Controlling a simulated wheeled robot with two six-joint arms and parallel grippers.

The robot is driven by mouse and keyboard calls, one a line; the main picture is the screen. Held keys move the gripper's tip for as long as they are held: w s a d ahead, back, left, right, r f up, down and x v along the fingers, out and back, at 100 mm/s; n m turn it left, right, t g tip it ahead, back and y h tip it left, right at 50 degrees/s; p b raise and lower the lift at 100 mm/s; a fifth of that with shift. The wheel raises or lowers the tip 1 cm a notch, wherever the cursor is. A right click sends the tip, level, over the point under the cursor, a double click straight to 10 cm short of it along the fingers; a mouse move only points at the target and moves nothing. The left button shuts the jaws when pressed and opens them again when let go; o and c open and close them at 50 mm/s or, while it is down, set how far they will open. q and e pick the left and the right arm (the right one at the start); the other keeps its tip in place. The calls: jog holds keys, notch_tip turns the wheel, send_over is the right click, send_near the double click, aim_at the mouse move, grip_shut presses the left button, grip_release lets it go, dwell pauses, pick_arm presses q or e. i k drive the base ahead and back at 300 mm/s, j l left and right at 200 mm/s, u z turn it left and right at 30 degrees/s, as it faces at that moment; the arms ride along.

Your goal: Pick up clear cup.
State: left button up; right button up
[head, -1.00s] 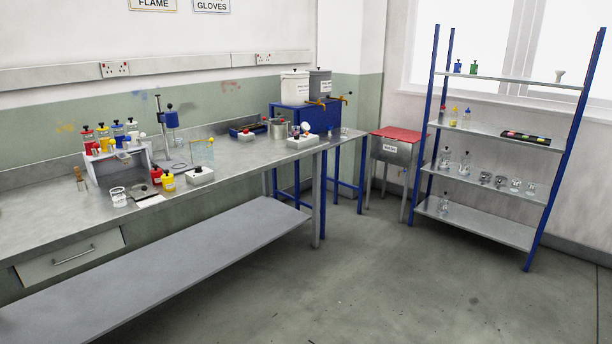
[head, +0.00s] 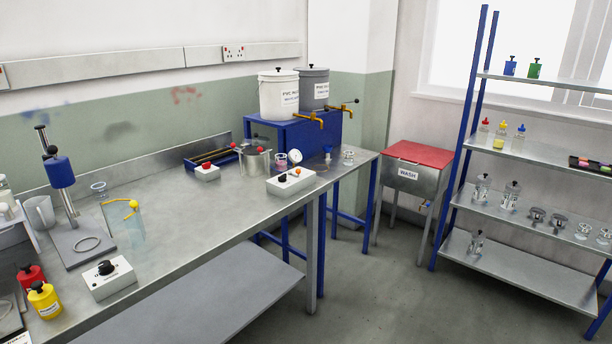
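Neither of my grippers is in view. Several clear vessels show, and I cannot tell which one is the clear cup. A small clear cup (head: 280,161) stands on the bench beside a round white gauge (head: 295,156). Another small clear vessel (head: 348,157) stands near the bench's right end, below the taps. A cloudy grey beaker (head: 40,212) stands at the left by the blue-headed stand (head: 62,180). Small clear glass vessels (head: 583,230) stand on a shelf at the right.
The steel bench (head: 200,225) has free room in its middle. White control boxes (head: 109,277) and a yellow bottle (head: 44,300) stand along its front. White and grey tubs (head: 279,97) stand on a blue frame. The shelf rack (head: 520,205) and wash bin (head: 407,182) stand beyond open floor (head: 385,290).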

aim_at(348, 161)
jog(key=i+z, duration=0.2)
jog(key=i, duration=0.5)
jog(key=i+j+z, duration=0.2)
jog(key=i, duration=0.5)
jog(key=i+l+u, duration=0.1)
jog(key=i+l, duration=0.15)
jog(key=i+l+u, duration=0.1)
jog(key=l, duration=0.3)
jog(key=i+l+u, duration=0.1)
jog(key=i+l, duration=0.25)
jog(key=i+l+u, duration=0.1)
jog(key=l, duration=0.25)
jog(key=i, duration=0.1)
